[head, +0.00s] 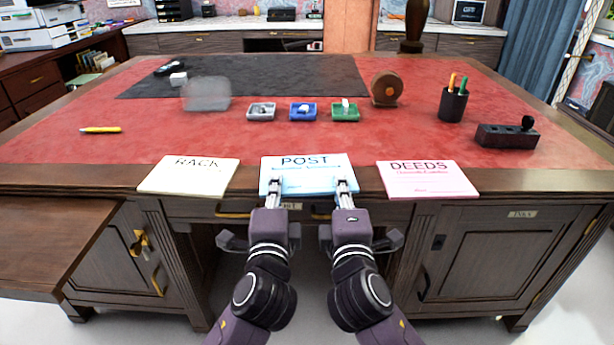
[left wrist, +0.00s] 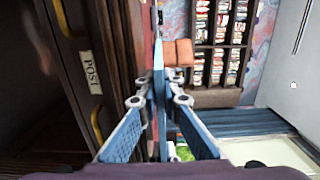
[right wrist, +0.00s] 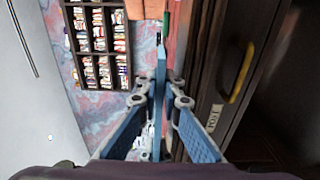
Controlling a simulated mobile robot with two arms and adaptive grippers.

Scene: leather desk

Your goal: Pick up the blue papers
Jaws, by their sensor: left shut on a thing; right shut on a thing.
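The blue papers (head: 308,172), marked "POST", lie flat at the desk's front edge, between the white papers and the pink papers. My left gripper (head: 275,188) is shut on the left part of their near edge. My right gripper (head: 343,188) is shut on the right part of the same edge. In the left wrist view the blue papers (left wrist: 159,85) show edge-on between the fingers. The right wrist view shows the blue papers (right wrist: 160,80) edge-on between the fingers too. I cannot tell whether they touch the desk.
White papers (head: 189,176) marked "RACK" lie to the left and pink papers (head: 428,180) marked "DEEDS" to the right. Grey (head: 261,112), blue (head: 303,112) and green (head: 345,112) trays stand behind. A pen (head: 101,130) lies at left. Red leather (head: 240,145) is clear in front of the trays.

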